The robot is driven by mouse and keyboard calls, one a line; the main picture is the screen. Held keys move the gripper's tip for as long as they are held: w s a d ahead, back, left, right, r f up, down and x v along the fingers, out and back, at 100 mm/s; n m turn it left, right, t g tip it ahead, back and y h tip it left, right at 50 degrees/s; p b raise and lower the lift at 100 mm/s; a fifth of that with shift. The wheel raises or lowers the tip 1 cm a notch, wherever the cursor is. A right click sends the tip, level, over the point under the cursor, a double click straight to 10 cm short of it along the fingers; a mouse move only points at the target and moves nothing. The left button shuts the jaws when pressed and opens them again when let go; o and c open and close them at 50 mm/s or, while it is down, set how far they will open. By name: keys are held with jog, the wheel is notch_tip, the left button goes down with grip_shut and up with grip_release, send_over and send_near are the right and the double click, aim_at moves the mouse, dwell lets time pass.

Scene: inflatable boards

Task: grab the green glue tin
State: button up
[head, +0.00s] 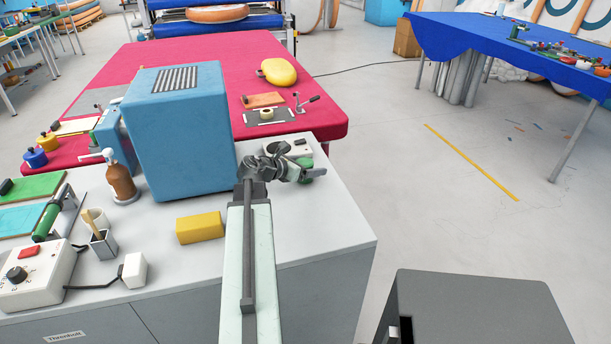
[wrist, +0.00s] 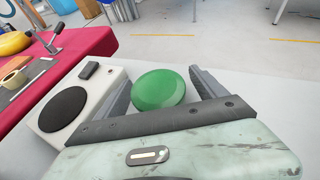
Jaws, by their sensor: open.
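The green glue tin (wrist: 158,90) shows its round green lid in the wrist view, between the two fingers of my open gripper (wrist: 161,88). I cannot tell whether the fingers touch it. In the head view a bit of the tin (head: 305,163) shows behind my gripper (head: 290,172), near the right edge of the grey-white bench. The rest of the tin is hidden by my gripper and arm.
A white device with a black disc (wrist: 65,108) stands just left of the tin. A large blue box (head: 180,135) and a yellow block (head: 200,228) stand on the bench (head: 320,240) left of my arm. The red table (head: 225,60) lies beyond. Open floor lies right.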

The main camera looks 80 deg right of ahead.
jog(key=shift+s+d+f, duration=0.25)
jog(key=shift+d, duration=0.15)
jog(key=shift+r, duration=0.1)
jog(key=shift+a, duration=0.1)
grip_shut()
jog(key=shift+r, duration=0.1)
